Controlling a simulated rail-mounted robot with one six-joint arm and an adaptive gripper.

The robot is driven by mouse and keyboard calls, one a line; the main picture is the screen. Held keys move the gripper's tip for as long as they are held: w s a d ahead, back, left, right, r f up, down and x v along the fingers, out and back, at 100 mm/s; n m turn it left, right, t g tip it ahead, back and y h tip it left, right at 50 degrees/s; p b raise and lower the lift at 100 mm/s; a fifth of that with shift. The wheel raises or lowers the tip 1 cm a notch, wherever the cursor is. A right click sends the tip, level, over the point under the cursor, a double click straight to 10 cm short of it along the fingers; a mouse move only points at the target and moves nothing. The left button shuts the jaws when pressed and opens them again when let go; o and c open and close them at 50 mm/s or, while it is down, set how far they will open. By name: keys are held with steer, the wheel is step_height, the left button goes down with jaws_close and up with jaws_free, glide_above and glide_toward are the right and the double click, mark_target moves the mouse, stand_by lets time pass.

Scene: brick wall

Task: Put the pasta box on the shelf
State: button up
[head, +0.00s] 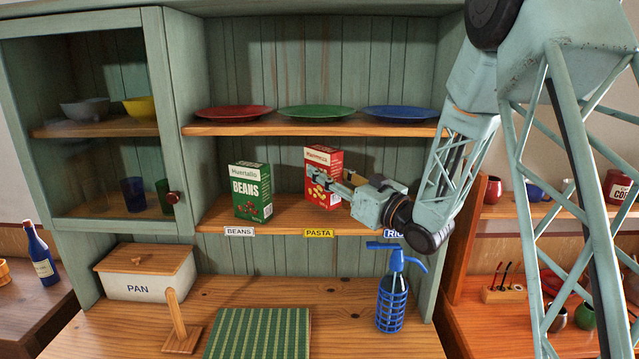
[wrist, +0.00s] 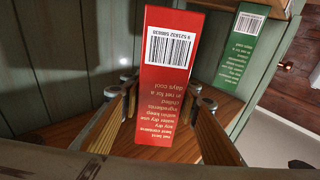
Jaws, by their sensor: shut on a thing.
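The red pasta box (head: 325,157) stands upright on the middle shelf, behind the yellow PASTA label (head: 319,233). I cannot tell whether its base fully touches the wood. My gripper (head: 322,178) reaches in from the right and is shut on the box. In the wrist view the red box (wrist: 168,75) sits between my two fingers (wrist: 164,98), its barcode side facing the camera. The middle shelf (head: 285,212) is bare wood around the box. The green beans box (head: 251,190) stands to its left above the BEANS label; it also shows in the wrist view (wrist: 241,50).
Red (head: 234,112), green (head: 316,112) and blue (head: 399,112) plates lie on the shelf above. A blue siphon bottle (head: 392,290) stands on the counter below. A PAN bread box (head: 147,273) and a green striped cloth (head: 260,333) are also there. A glass-fronted cabinet is at left.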

steer(key=shift+a, duration=0.15)
steer(key=shift+w+a, duration=0.35)
steer(key=shift+a, duration=0.15)
steer(key=shift+f, duration=1.75)
steer(key=shift+f, duration=0.15)
steer(key=o, duration=1.2)
steer(key=shift+o, duration=0.2)
steer(key=shift+s+d, duration=0.1)
steer(key=shift+b+v, duration=0.5)
steer(key=shift+v, duration=5.4)
